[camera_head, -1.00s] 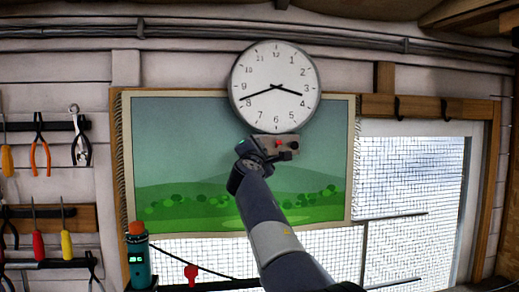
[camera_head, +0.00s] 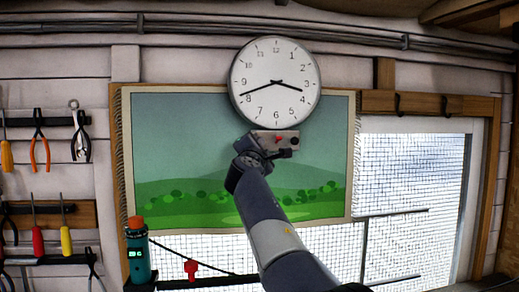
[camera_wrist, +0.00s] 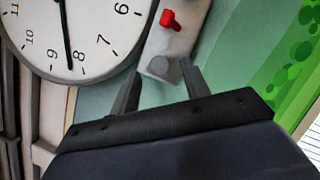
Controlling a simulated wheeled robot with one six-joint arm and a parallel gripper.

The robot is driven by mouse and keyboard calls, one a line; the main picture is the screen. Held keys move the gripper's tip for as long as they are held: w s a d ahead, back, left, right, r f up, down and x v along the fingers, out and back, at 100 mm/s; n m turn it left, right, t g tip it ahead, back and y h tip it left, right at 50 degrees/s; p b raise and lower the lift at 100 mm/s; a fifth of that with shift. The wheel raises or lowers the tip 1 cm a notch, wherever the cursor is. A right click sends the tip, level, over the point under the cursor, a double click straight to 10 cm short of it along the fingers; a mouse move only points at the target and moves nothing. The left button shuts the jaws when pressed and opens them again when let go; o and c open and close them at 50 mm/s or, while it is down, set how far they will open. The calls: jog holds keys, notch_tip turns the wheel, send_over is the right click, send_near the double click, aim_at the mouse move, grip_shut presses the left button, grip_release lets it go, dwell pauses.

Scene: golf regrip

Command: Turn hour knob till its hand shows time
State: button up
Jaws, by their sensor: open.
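A round white wall clock (camera_head: 275,65) hangs above a small pale panel (camera_head: 262,134). Its longer hand points near 8, and its shorter hand points between 3 and 4. The panel carries a red knob (camera_head: 279,139) and a dark knob (camera_head: 295,140). In the wrist view the red knob (camera_wrist: 171,21) is farther up the panel, and the other knob looks grey (camera_wrist: 160,67). My gripper (camera_wrist: 161,75) is open, with its fingertips on either side of the grey knob. I cannot tell whether they touch it. Part of the clock is outside the wrist view.
A green landscape banner (camera_head: 190,150) hangs behind the panel. Pliers (camera_head: 80,140) and screwdrivers (camera_head: 66,232) hang on racks at the left. A teal bottle-shaped device (camera_head: 139,260) stands at lower left. A mesh window (camera_head: 415,190) is at the right.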

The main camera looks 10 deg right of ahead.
jog(key=b+v, duration=0.4)
jog(key=v, duration=0.5)
jog(key=shift+b, duration=0.3)
jog(key=p+x, duration=0.6)
jog(key=x, duration=0.3)
jog(key=shift+w+d+r, duration=0.1)
jog(key=shift+w+r, duration=0.1)
jog(key=shift+w, duration=0.15)
jog(key=shift+w+d+p, duration=0.15)
jog(key=shift+w+p, duration=0.15)
jog(key=shift+w, duration=0.15)
jog(key=shift+s, duration=0.1)
